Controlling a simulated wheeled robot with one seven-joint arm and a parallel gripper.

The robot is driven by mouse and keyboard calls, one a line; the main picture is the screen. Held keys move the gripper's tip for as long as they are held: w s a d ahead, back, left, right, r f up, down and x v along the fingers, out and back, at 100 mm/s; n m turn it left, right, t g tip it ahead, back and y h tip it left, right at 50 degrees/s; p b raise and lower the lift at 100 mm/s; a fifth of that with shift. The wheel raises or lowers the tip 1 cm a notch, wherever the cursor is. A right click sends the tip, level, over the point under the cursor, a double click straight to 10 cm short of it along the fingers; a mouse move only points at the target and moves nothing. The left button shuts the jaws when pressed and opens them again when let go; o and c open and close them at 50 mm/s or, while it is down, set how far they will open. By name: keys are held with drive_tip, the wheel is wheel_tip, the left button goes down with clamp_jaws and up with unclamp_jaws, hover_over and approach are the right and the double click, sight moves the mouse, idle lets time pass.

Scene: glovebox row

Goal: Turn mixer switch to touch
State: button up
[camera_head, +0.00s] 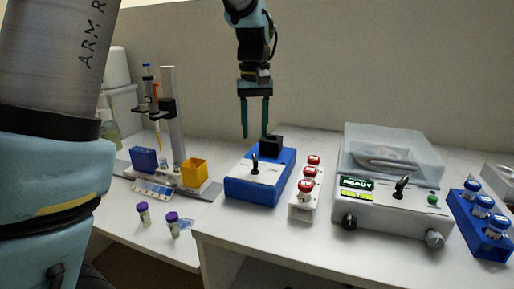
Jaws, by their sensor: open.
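The mixer appears to be the blue box (262,185) near the front left of the right bench, with a black block (271,144) on its top at the back. A small black toggle switch (255,162) stands on its pale front panel, roughly upright. The panel's lettering is too small to read. My gripper (255,137) hangs above the back of the blue box with its two teal fingers pointing down, apart and empty. Its fingertips are close to the black block and behind the switch in the picture. Whether they touch the block, I cannot tell.
A white rack with red-capped vials (306,186) stands just right of the blue box. Beyond it are a grey centrifuge-like machine (385,215) with a clear lid and a blue rack (467,212) of blue-capped tubes. A pipette stand (171,110) and purple-capped vials (144,214) are left.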

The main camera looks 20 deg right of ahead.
sight(255, 161)
wheel_tip(255, 161, down, 6)
drive_tip(key=shift+a+f+p, duration=0.1)
drive_tip(key=shift+p, duration=0.25)
clamp_jaws()
idle(0.5)
